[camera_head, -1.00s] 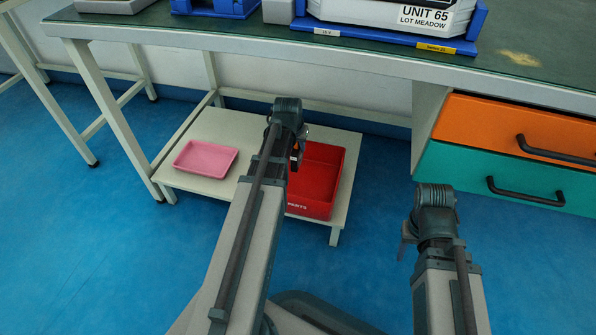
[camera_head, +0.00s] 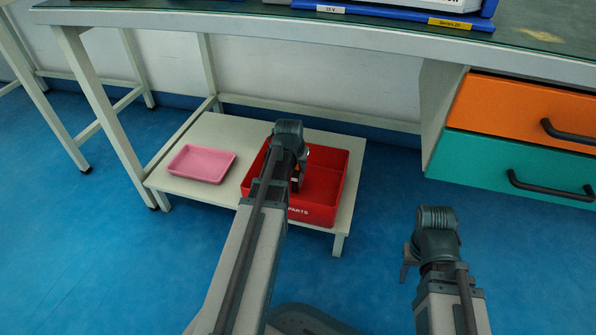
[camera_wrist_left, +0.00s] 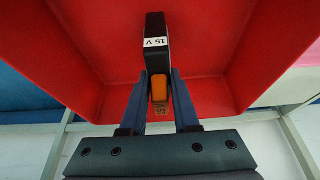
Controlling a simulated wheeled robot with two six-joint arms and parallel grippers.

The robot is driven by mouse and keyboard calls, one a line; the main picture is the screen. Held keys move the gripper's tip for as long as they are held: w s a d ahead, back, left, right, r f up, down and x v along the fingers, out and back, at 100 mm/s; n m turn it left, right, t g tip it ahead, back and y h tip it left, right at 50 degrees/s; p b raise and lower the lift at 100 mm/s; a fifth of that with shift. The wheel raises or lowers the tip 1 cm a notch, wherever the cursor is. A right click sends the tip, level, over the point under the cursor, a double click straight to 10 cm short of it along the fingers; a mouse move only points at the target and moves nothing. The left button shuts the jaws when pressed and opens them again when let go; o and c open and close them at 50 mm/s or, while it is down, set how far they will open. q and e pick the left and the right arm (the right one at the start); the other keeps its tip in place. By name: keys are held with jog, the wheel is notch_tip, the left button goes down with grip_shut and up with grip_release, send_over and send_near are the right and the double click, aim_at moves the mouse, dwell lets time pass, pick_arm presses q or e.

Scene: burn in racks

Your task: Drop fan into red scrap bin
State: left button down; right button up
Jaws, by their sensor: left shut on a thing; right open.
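The red scrap bin (camera_head: 330,171) stands on a low white shelf under the bench, with part of the word "PARTS" on its front. My left gripper (camera_head: 298,175) is over the bin, and its arm hides part of the bin. In the left wrist view, the left gripper (camera_wrist_left: 160,98) is shut on a black fan (camera_wrist_left: 155,58) with a white "15 V" label and an orange part between the fingers. The red bin's inside (camera_wrist_left: 215,45) fills the view around it. My right gripper (camera_head: 408,262) is open and empty, over the floor at the right.
A pink tray (camera_head: 202,163) sits on the low shelf (camera_head: 160,181) left of the bin. The bench (camera_head: 250,20) runs above. Orange (camera_head: 520,110) and teal (camera_head: 480,165) drawers are at the right. The blue floor in front is clear.

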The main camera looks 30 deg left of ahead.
pick_arm(q)
jog(key=c, duration=0.7)
grip_release()
jog(key=shift+r, duration=0.1)
jog(key=shift+o, duration=0.2)
jog(key=p+v, duration=1.1)
jog(key=v, duration=0.1)
jog(key=shift+s+d, duration=0.1)
jog(key=shift+d, duration=0.05)
jog(key=s+d+m+g, duration=0.1)
jog(key=s+d, duration=0.3)
jog(key=d, duration=0.6)
jog(key=s+d+f+m+g, duration=0.1)
jog(key=s+d+m+g, duration=0.1)
jog(key=s+d, duration=0.3)
jog(key=s+d+m+g, duration=0.1)
jog(key=s+d+m, duration=0.2)
jog(key=d, duration=1.1)
jog(key=shift+s+d+f, duration=0.3)
jog(key=shift+s+f, duration=0.05)
jog(key=shift+s, duration=0.65)
jog(key=shift+r, duration=0.1)
